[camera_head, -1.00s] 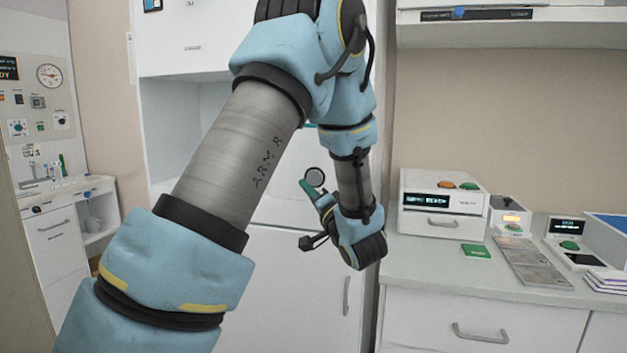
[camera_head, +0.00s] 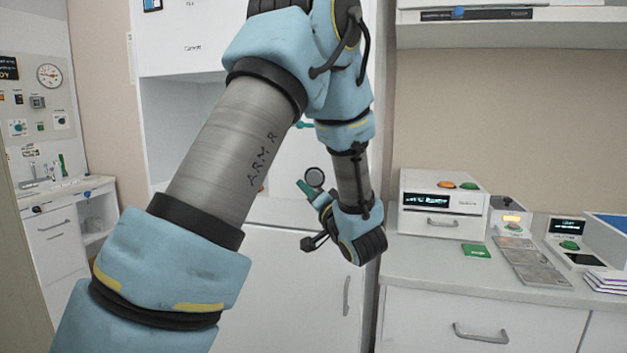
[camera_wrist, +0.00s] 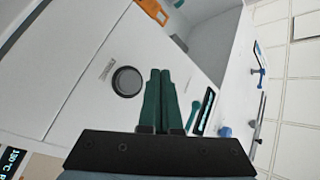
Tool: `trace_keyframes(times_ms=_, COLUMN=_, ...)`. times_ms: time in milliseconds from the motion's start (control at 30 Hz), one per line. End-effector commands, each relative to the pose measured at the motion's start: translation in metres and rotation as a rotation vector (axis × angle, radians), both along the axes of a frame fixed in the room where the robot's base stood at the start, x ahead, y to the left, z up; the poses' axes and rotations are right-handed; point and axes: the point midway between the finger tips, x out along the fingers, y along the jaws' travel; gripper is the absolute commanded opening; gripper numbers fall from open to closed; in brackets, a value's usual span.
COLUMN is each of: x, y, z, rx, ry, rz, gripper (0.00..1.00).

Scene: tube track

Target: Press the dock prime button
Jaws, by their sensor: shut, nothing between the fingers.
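My gripper (camera_head: 304,188) is in front of the white cabinet in the middle of the head view. Its two dark green fingers lie together with nothing between them, and they also show in the wrist view (camera_wrist: 160,78). No label I can read marks the dock prime button. Candidates on the right counter are a green button (camera_head: 569,245) on a small unit with a display, and an orange button (camera_head: 446,185) and a green button (camera_head: 469,186) on a white box. My gripper is well left of these and apart from them.
A dark-rimmed round disc (camera_wrist: 127,82) on a white face is beside my fingers. The white counter (camera_head: 420,265) holds a green card (camera_head: 476,250) and grey plates (camera_head: 530,264). A shelf (camera_head: 510,30) hangs above. Open air lies between my gripper and the counter.

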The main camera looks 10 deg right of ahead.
Motion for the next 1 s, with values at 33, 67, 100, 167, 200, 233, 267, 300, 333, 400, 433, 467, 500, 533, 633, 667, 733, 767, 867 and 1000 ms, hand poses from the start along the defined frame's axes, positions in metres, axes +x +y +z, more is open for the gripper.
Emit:
trace_keyframes(times_ms=33, x=0.000, y=0.003, z=0.002, rx=-0.080, ry=0.001, rz=-0.005, gripper=0.00)
trace_keyframes(times_ms=67, x=0.001, y=0.005, z=0.002, rx=-0.138, ry=0.003, rz=-0.009, gripper=0.00)
trace_keyframes(times_ms=100, x=0.001, y=0.009, z=0.002, rx=-0.226, ry=0.004, rz=-0.010, gripper=0.00)
trace_keyframes(times_ms=167, x=0.001, y=0.013, z=0.002, rx=-0.373, ry=0.005, rz=-0.015, gripper=0.00)
trace_keyframes(times_ms=200, x=0.000, y=0.015, z=0.002, rx=-0.477, ry=0.005, rz=-0.016, gripper=0.00)
trace_keyframes(times_ms=233, x=0.000, y=0.017, z=0.002, rx=-0.556, ry=0.004, rz=-0.015, gripper=0.00)
trace_keyframes(times_ms=267, x=-0.001, y=0.019, z=0.002, rx=-0.635, ry=0.001, rz=-0.013, gripper=0.00)
trace_keyframes(times_ms=300, x=-0.002, y=0.021, z=0.001, rx=-0.738, ry=-0.003, rz=-0.009, gripper=0.00)
trace_keyframes(times_ms=333, x=-0.003, y=0.022, z=0.001, rx=-0.816, ry=-0.006, rz=-0.006, gripper=0.00)
trace_keyframes(times_ms=400, x=-0.005, y=0.024, z=0.001, rx=-1.001, ry=-0.016, rz=0.007, gripper=0.00)
trace_keyframes(times_ms=433, x=-0.006, y=0.024, z=0.001, rx=-1.080, ry=-0.021, rz=0.013, gripper=0.00)
trace_keyframes(times_ms=467, x=-0.008, y=0.025, z=0.001, rx=-1.160, ry=-0.029, rz=0.021, gripper=0.00)
trace_keyframes(times_ms=500, x=-0.010, y=0.025, z=0.001, rx=-1.263, ry=-0.037, rz=0.032, gripper=0.00)
trace_keyframes(times_ms=533, x=-0.012, y=0.025, z=0.002, rx=-1.342, ry=-0.046, rz=0.042, gripper=0.00)
trace_keyframes(times_ms=633, x=-0.017, y=0.024, z=0.002, rx=-1.592, ry=-0.074, rz=0.081, gripper=0.00)
trace_keyframes(times_ms=667, x=-0.019, y=0.023, z=0.003, rx=-1.662, ry=-0.083, rz=0.093, gripper=0.00)
trace_keyframes(times_ms=733, x=-0.023, y=0.021, z=0.004, rx=-1.808, ry=-0.104, rz=0.121, gripper=0.00)
trace_keyframes(times_ms=767, x=-0.025, y=0.020, z=0.004, rx=-1.864, ry=-0.112, rz=0.134, gripper=0.00)
trace_keyframes(times_ms=867, x=-0.029, y=0.018, z=0.006, rx=-2.013, ry=-0.137, rz=0.170, gripper=0.00)
trace_keyframes(times_ms=1000, x=-0.033, y=0.015, z=0.006, rx=-2.132, ry=-0.157, rz=0.204, gripper=0.00)
